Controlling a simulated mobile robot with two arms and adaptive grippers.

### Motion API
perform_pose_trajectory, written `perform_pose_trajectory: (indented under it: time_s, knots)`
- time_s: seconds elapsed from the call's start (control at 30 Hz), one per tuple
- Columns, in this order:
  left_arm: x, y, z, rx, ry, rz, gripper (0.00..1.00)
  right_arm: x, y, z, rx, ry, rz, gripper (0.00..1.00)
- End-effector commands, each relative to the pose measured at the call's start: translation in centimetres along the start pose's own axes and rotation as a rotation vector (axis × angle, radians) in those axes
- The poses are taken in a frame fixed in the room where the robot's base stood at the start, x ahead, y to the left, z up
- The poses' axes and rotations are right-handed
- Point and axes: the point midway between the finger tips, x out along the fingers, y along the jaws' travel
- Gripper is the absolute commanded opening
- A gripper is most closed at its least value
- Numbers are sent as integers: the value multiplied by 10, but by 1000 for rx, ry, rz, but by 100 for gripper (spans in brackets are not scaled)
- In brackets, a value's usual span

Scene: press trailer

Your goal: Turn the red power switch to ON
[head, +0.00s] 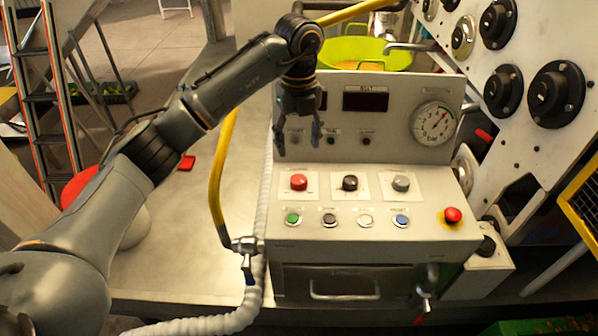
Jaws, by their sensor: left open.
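A red knob (299,182) sits on a pale square plate at the left of the upper row on the white control console; it looks like the red power switch. Its ON and OFF marks are too small to read. My left gripper (298,147) points down in front of the console's upright panel, its fingers apart and empty. It appears above and behind the red knob, not touching it. My right gripper is not in view.
A black knob (350,183) and a grey knob (401,184) stand right of the red one, with several buttons below. A red mushroom button (452,215) sits at the right. A gauge (433,123) is on the upright panel. A yellow hose (217,180) runs along the left.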

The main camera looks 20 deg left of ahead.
Motion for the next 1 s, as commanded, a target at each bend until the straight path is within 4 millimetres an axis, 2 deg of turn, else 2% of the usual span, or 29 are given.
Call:
perform_pose_trajectory:
  time_s: [0.03,0.3,0.5,0.63,0.9,0.93,1.0]
  knots:
    - [9,1,-1,0,5,5,62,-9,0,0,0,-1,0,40]
    - [66,1,-1,2,5,3,62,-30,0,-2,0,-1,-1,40]
    - [94,0,-1,3,4,0,62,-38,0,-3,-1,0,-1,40]
    - [102,0,-1,2,2,-1,62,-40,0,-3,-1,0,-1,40]
    - [104,0,-1,3,1,-2,62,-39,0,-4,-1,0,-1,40]
    - [104,0,-1,3,1,-2,59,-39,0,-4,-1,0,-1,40]
    - [104,0,-1,3,2,-2,45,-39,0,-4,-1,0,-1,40]
